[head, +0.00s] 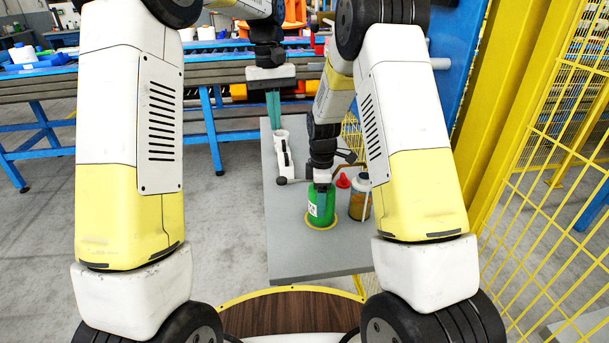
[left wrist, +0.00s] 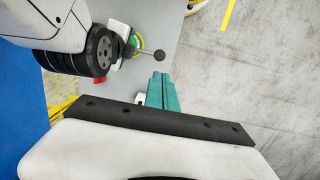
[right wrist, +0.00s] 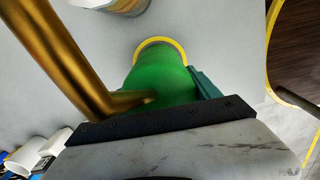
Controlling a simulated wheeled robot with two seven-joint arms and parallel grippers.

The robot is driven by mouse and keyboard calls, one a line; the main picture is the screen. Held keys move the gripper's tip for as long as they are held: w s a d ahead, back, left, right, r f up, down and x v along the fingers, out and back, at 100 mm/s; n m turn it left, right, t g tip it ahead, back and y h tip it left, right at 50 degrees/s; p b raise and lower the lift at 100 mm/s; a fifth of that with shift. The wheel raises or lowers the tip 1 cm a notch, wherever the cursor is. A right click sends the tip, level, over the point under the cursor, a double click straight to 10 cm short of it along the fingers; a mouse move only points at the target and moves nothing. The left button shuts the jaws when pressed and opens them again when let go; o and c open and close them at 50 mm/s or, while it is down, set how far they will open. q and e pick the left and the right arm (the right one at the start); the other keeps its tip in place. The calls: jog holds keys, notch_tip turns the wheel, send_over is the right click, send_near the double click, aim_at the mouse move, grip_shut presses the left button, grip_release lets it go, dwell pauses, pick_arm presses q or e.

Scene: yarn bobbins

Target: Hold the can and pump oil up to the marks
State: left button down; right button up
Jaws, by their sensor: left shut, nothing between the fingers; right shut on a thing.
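A green can (head: 321,208) with a white label stands upright on a yellow ring (head: 318,226) on the grey table. My right gripper (head: 322,187) is shut on the can's upper part from above. The can's green side also shows in the right wrist view (right wrist: 160,82), with a brass-coloured tube in front. A thin lever with a black ball end (head: 282,181) sticks out leftward at the can's top; the ball also shows in the left wrist view (left wrist: 158,56). My left gripper (head: 273,108) is shut and empty, above and behind the can. I cannot make out any marks.
A white upright piece with a dark strip (head: 283,152) stands at the table's back left. Yellow mesh fencing (head: 545,150) is at right. The table's front left is clear.

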aim_at(281, 178)
pick_arm(q)
jog(key=f, duration=0.4)
jog(key=s+f, duration=0.1)
jog(key=f, duration=0.9)
jog(key=shift+s+d, duration=0.25)
jog(key=shift+d, duration=0.1)
jog(key=shift+f, duration=0.95)
notch_tip(281, 178, up, 14)
jog(key=w, duration=0.1)
jog(key=shift+w+a, duration=0.3)
dwell(0.5)
